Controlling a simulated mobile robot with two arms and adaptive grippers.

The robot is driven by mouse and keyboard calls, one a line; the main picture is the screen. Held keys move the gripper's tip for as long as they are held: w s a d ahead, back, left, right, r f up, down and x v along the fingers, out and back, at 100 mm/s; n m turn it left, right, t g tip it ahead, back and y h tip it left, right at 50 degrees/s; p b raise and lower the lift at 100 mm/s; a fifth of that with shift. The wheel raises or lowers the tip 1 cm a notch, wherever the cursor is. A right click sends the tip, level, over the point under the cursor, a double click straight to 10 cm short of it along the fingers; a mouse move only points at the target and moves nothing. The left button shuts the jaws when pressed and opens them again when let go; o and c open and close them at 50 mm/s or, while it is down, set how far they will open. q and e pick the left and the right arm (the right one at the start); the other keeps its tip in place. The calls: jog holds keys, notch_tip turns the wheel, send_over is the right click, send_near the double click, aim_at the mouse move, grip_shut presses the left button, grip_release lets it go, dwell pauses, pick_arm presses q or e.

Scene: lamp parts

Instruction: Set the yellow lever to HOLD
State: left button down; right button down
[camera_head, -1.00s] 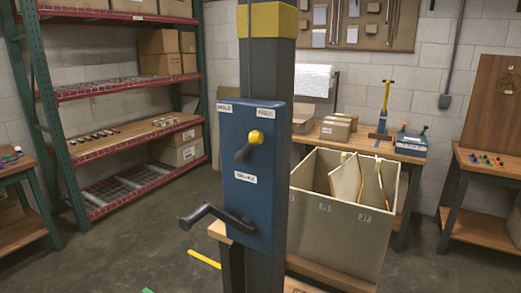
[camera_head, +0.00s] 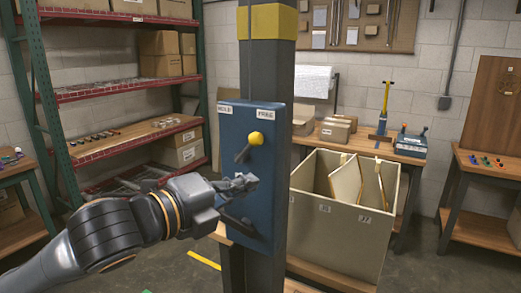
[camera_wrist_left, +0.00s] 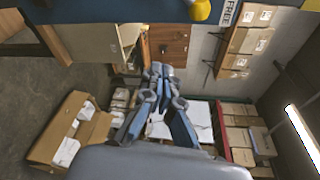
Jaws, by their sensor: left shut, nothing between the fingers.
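The yellow lever (camera_head: 255,139) is a dark arm with a yellow ball knob on the blue panel (camera_head: 267,155) of a grey post. It leans up and right, toward the FREE label (camera_head: 267,115). The HOLD label (camera_head: 225,108) is at the panel's upper left. My left gripper (camera_head: 248,182) is shut and empty, in front of the panel below the knob and apart from it. In the left wrist view, its fingertips (camera_wrist_left: 160,70) are together; the knob (camera_wrist_left: 200,10) and FREE label (camera_wrist_left: 229,13) are at the top edge. My right gripper is out of view.
A dark crank (camera_head: 237,222) on the lower panel is partly hidden by my left gripper. A divided bin (camera_head: 330,228) stands right of the post. Shelves (camera_head: 130,142) are at the left and a workbench (camera_head: 380,150) is behind.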

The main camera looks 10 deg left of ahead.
aim_at(247, 149)
pick_arm(q)
jog(key=shift+s+a+r+m, duration=0.15)
jog(key=shift+r+m, duration=0.45)
jog(key=shift+r, duration=0.65)
jog(key=r+p+x, duration=0.1)
jog(key=p+x, duration=0.2)
jog(key=x, duration=0.7)
jog(key=a, duration=0.1)
jog(key=a+p, duration=0.1)
jog(key=a+r, duration=0.1)
jog(key=shift+w+a+p, duration=0.25)
jog(key=shift+a+p, duration=0.05)
jog(key=shift+p, duration=0.05)
jog(key=shift+w+d+f, duration=0.1)
jog(key=shift+w+d, duration=0.05)
jog(key=shift+d, duration=0.05)
jog(key=shift+a, duration=0.2)
